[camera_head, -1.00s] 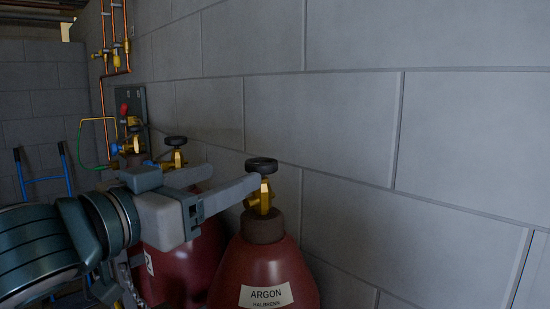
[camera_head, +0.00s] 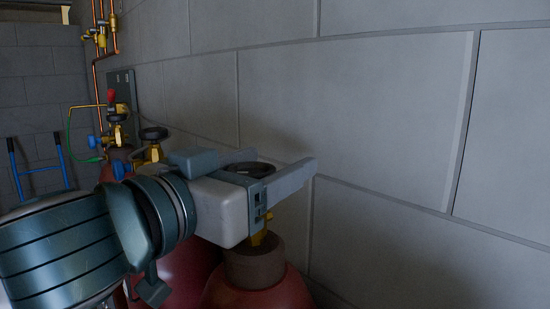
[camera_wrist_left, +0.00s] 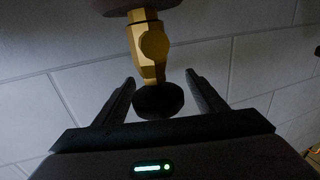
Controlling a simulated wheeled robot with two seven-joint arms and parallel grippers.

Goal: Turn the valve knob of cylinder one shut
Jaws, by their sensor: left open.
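A black valve knob (camera_head: 250,169) tops the brass valve (camera_head: 259,238) of the nearest dark red cylinder (camera_head: 262,292). No number shows on this cylinder. My left gripper (camera_head: 282,162) is open at the knob, with one finger on either side. In the left wrist view the black knob (camera_wrist_left: 158,100) sits between the two open fingers (camera_wrist_left: 160,78), with visible gaps on both sides. The brass valve body (camera_wrist_left: 152,45) shows above it. My left gripper hides part of the knob and valve in the head view. My right gripper is not in view.
A second black knob (camera_head: 154,133) on a brass valve stands behind to the left. Beyond it are regulators with blue parts, a green hose (camera_head: 72,135), and copper pipes (camera_head: 97,70) on the wall. A grey block wall (camera_head: 400,130) rises close behind the nearest cylinder. A blue hand truck (camera_head: 40,170) stands far left.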

